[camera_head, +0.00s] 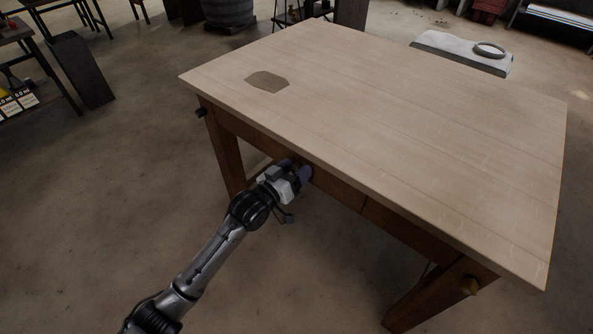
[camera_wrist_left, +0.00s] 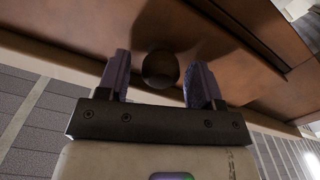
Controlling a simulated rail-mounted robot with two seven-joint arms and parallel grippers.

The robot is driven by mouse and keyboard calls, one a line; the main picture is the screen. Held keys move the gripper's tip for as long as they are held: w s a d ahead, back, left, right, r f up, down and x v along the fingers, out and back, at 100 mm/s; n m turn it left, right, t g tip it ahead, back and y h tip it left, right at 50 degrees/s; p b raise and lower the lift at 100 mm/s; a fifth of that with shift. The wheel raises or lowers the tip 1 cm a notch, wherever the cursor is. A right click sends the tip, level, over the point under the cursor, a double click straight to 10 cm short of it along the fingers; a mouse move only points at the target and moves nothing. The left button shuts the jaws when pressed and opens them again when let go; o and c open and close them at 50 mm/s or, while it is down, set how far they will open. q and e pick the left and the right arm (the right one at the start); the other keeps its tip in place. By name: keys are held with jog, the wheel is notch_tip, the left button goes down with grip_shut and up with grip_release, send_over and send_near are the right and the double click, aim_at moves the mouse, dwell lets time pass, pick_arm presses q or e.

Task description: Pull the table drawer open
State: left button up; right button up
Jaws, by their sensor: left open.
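The table (camera_head: 400,110) has a pale wooden top and a brown wooden frame. Its drawer front (camera_head: 338,189) is set under the near edge, and it fills much of the left wrist view as a brown panel (camera_wrist_left: 100,30). A dark round knob (camera_wrist_left: 160,69) on the drawer shows in the left wrist view, between the two fingers. My left gripper (camera_head: 299,171) is at the drawer front, below the table top. In the left wrist view my left gripper (camera_wrist_left: 160,82) is open, with a finger on each side of the knob and visible gaps. My right gripper is not in view.
A flat brownish patch (camera_head: 267,82) lies on the otherwise bare table top. The floor before the table is clear.

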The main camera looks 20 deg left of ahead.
pick_arm(q)
jog(key=shift+w+d, duration=0.15)
jog(key=shift+w, duration=0.1)
grip_shut()
dwell(0.6)
